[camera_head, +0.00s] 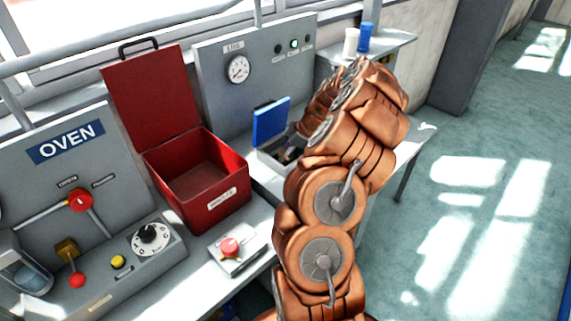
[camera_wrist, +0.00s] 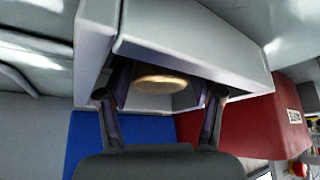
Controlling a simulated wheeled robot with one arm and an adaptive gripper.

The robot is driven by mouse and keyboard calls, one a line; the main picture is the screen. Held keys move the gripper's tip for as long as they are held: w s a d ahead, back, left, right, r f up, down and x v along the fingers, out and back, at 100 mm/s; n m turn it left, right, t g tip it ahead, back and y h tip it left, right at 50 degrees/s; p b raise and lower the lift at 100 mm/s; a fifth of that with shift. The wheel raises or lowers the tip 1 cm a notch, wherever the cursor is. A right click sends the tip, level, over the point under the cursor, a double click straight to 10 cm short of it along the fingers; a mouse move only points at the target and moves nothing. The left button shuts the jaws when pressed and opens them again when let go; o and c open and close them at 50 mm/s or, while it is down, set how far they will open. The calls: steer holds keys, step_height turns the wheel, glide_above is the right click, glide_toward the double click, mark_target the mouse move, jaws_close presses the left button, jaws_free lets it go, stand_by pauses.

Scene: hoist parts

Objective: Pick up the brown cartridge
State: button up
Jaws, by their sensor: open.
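A small grey box (camera_head: 268,162) with its blue lid (camera_head: 270,121) raised stands on the bench, beside my arm. In the wrist view the grey box (camera_wrist: 190,40) fills the upper middle, and the blue lid (camera_wrist: 115,140) shows below it. A rounded brown-gold end (camera_wrist: 160,79), which looks like the brown cartridge, lies inside the box opening. My gripper (camera_wrist: 162,92) is open, with one finger on each side of this brown end. I cannot tell whether the fingers touch it. In the head view my arm hides most of the gripper and the brown cartridge.
An open red box (camera_head: 195,190) stands left of the grey box. An oven panel (camera_head: 75,190) with knobs is further left. A gauge panel (camera_head: 245,70) rises behind. A small unit with a red button (camera_head: 232,248) sits in front. A blue cylinder (camera_head: 365,38) stands at the back.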

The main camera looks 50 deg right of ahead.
steer(key=shift+c, duration=0.4)
jaws_close()
steer(key=shift+r, duration=0.1)
